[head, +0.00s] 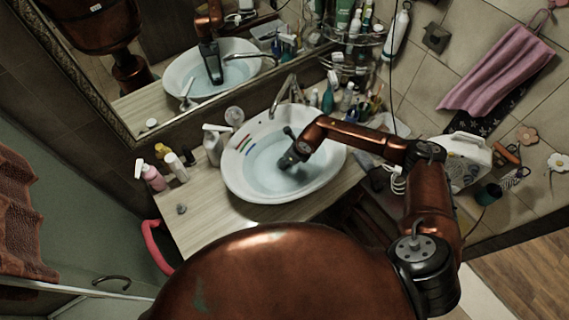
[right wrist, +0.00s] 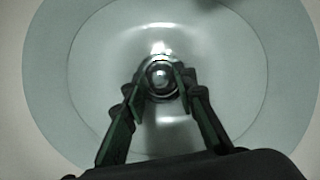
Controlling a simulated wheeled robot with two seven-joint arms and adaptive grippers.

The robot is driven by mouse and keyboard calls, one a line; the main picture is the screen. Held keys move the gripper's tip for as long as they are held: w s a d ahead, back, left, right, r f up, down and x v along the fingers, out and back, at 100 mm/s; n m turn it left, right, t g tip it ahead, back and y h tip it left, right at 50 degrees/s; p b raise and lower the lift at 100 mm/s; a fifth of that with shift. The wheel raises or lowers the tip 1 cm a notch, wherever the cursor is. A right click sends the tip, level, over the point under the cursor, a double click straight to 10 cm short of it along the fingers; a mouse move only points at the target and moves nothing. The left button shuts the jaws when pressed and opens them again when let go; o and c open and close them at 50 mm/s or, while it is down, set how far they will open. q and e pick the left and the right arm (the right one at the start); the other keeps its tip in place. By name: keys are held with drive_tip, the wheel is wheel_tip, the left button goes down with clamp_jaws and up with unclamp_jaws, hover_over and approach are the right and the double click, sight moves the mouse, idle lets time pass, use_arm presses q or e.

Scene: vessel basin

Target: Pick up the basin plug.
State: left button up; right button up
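The basin plug (right wrist: 160,74) is a small round metallic piece with a bright centre and dark ring, at the middle of the basin floor in the right wrist view. My right gripper (right wrist: 161,79) points down at it, one finger on each side, with a gap between the fingertips. I cannot make out whether the fingertips touch the plug. In the head view my right gripper (head: 287,162) reaches down into the white oval basin (head: 241,185), and the plug is not distinguishable there. My left gripper is out of view.
A faucet (head: 284,92) stands behind the basin. Bottles (head: 153,177) and a soap dispenser (head: 213,147) stand left of it on the wooden counter (head: 205,222). More toiletries crowd the back right. A mirror (head: 190,75) hangs behind. The front left counter is mostly clear.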

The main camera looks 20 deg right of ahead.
clamp_jaws()
drive_tip(key=shift+r, duration=0.15)
